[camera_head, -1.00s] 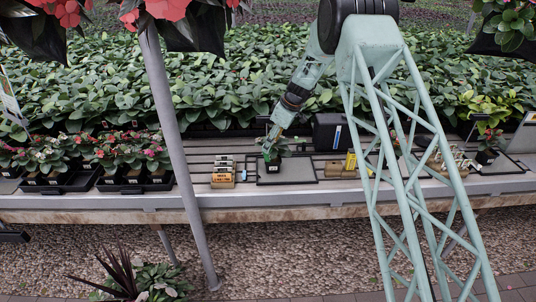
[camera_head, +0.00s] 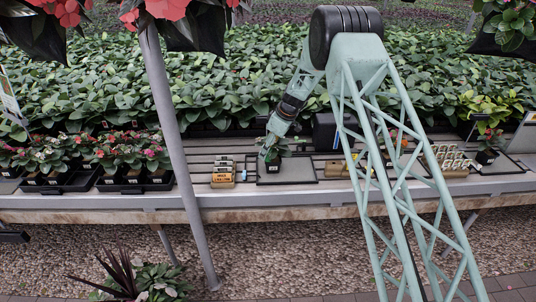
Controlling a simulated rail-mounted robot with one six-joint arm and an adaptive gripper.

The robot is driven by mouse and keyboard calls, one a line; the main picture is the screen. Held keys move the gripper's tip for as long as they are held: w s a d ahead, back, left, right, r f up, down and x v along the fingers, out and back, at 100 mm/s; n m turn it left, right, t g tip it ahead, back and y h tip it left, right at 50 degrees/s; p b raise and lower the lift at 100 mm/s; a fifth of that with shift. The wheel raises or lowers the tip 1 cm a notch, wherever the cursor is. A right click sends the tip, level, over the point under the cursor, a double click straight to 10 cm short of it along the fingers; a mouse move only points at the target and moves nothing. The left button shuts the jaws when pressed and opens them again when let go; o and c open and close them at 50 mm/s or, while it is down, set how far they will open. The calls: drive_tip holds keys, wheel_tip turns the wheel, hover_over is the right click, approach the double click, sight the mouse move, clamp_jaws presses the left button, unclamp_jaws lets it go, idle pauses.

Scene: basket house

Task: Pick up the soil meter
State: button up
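I cannot make out the soil meter for certain in the head view; the small items on the bench are too small to name. My gripper (camera_head: 267,154) points down at a small potted plant (camera_head: 274,166) in a shallow black tray (camera_head: 302,181) at mid-bench. Its fingertips are at the plant's leaves and are too small and partly lost among them, so whether it is open, shut or holding something does not show. My arm's lattice covers part of the bench to the right.
A wooden block holder with labels (camera_head: 223,181) stands left of the tray. A tan box (camera_head: 336,169) stands to its right. Black trays of flowering plants (camera_head: 132,186) fill the left. A grey slanted post (camera_head: 172,130) rises in front of the bench (camera_head: 260,199).

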idle(0.5)
drive_tip(key=c, duration=1)
drive_tip(key=shift+r, duration=5)
